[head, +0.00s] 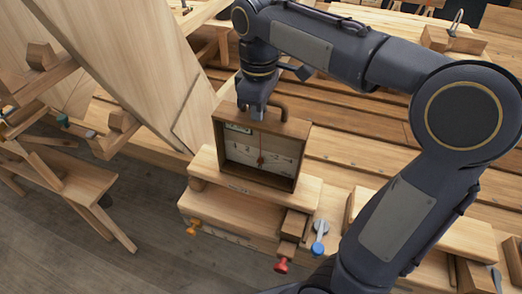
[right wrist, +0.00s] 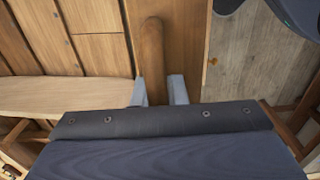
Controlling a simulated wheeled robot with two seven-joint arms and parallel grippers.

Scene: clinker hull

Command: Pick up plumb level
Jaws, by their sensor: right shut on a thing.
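The plumb level (head: 282,178) is an upright wooden box with an open front, a pale marked face and a thin red upright line. It stands on a wooden block in the middle of the head view. My right gripper (head: 257,110) comes down from above onto its top handle. In the right wrist view, the gripper fingers (right wrist: 160,92) lie on both sides of the brown rounded handle (right wrist: 152,50), shut on it. Part of the handle is hidden behind the gripper. My left gripper is in neither view.
The wooden block (head: 308,192) rests on a bench with orange, red and blue knobs (head: 318,248) along its front. A large pale plank (head: 140,60) leans at the left. A wooden trestle (head: 75,185) stands at the lower left. Bare floor (head: 70,250) shows there.

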